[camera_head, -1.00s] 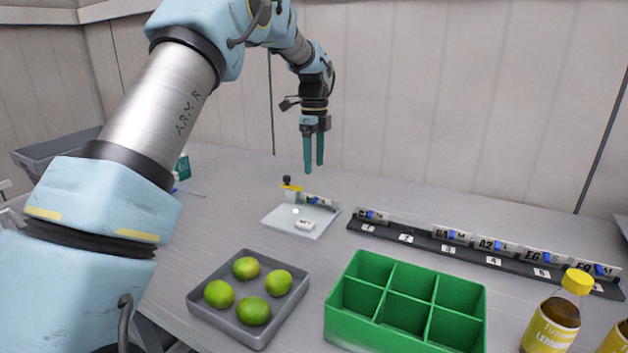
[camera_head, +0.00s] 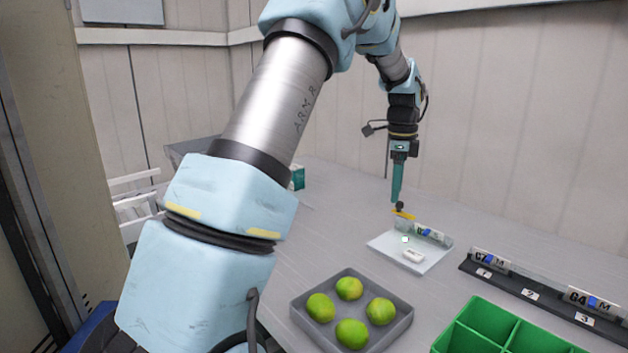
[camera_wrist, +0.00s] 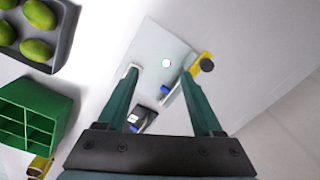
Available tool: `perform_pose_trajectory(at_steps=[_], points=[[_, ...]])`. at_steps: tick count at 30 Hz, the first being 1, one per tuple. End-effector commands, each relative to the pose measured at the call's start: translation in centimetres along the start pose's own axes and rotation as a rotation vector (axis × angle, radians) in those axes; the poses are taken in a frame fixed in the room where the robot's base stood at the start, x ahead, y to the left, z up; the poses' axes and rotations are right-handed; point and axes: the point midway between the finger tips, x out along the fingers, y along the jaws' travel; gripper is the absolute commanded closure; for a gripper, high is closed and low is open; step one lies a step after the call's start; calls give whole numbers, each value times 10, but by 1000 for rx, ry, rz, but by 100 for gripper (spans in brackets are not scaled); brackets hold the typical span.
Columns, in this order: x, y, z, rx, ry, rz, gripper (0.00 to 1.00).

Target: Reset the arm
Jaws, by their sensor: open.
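My gripper (camera_head: 397,198) hangs with its fingers pointing down, above the far side of a pale square plate (camera_head: 388,248) on the grey table. In the wrist view its two green fingers (camera_wrist: 160,73) are spread apart, with nothing held between them. Only one finger shows clearly in the head view. My arm reaches up and over from the left and bends down to the gripper.
On the plate are a small white block (camera_head: 413,255) and a clear holder with a labelled piece (camera_head: 430,233). A grey tray (camera_head: 300,312) holds several green fruits. A green divided box (camera_head: 478,310) and a numbered black rack (camera_head: 545,299) stand at right.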

Motion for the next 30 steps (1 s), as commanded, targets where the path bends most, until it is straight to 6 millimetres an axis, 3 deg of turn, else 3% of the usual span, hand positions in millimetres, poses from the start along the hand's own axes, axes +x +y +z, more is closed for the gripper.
perform_pose_trajectory(at_steps=[1, 3, 9, 13, 18, 22, 30], points=[[0, 18, 29, -146, -1, -7, 32], [4, 43, 62, -362, 2, -22, 32], [21, 136, 140, -983, 18, -62, 32], [34, 204, 172, -1364, 36, -85, 32], [48, 272, 189, -1725, 59, -107, 32], [54, 296, 192, -1858, 70, -114, 32], [55, 302, 192, -1889, 72, -115, 32]])
